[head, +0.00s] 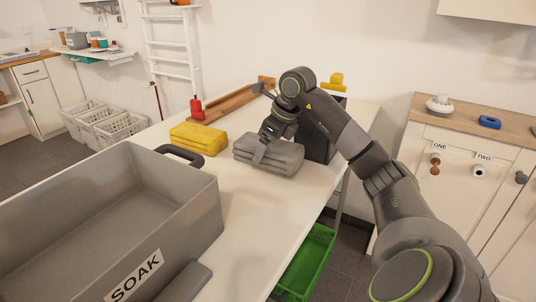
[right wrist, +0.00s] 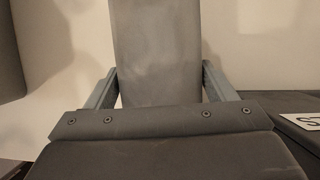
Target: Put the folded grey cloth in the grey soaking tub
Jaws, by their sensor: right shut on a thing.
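The folded grey cloth (head: 280,160) lies on the white table, to the right of the yellow cloth. My right gripper (head: 266,146) reaches down over it and is shut on its left part. In the right wrist view a grey piece of the cloth (right wrist: 157,55) sits between the two fingers (right wrist: 158,90). The cloth looks at table level; I cannot tell whether it is lifted. The grey soaking tub (head: 205,205), labelled SOAK, stands at the left front of the table, its visible inside empty. My left gripper is not in view.
A dark box (head: 322,145) stands just behind the grey cloth. A wooden board (head: 235,100) and red bottle (head: 196,106) are at the back. A green crate (head: 310,262) is below the table edge.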

